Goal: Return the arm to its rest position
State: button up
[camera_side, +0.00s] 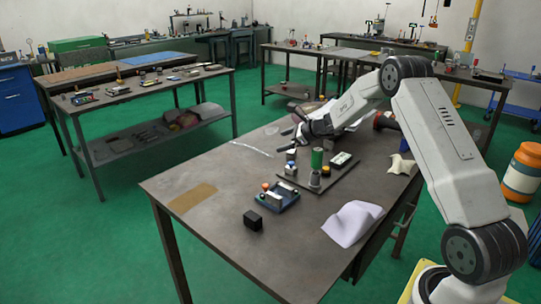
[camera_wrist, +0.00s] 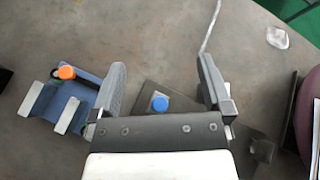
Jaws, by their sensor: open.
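My gripper (camera_side: 291,138) is at the end of my arm, over the far part of the table in the side view. In the wrist view my gripper (camera_wrist: 162,65) has its two fingers wide apart with nothing between them. A blue round cap (camera_wrist: 160,103) shows below, between the fingers. The arm is bent, reaching in from the right of the side view. A dark plate (camera_side: 322,187) on the table carries a green cylinder (camera_side: 317,158) and several small parts.
A blue fixture (camera_side: 287,203) with an orange knob stands in front of the plate; it also shows in the wrist view (camera_wrist: 88,92). A black block (camera_side: 253,220) and a white cloth (camera_side: 352,222) lie nearer. The table's left front is mostly clear.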

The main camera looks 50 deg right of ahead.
jog(key=s+a+n+g, duration=0.3)
jog(key=s+a+n, duration=0.3)
jog(key=a, duration=0.3)
jog(key=s+a+n+g, duration=0.4)
jog(key=s+a+n, duration=0.2)
jog(key=a, duration=0.3)
jog(key=s+a+n+g+h, duration=0.1)
jog(key=s+a+n, duration=0.3)
jog(key=s+n, duration=0.4)
jog(key=s+a+f+n+h, duration=0.1)
jog(key=s+a+n, duration=0.3)
jog(key=s+n, duration=0.4)
jog(key=shift+s+f+n+g+h, duration=0.3)
jog(key=shift+s+g+h, duration=0.1)
jog(key=shift+s+h, duration=0.5)
jog(key=shift+s+a, duration=0.1)
jog(key=shift+c, duration=1.6)
jog(key=shift+r, duration=0.1)
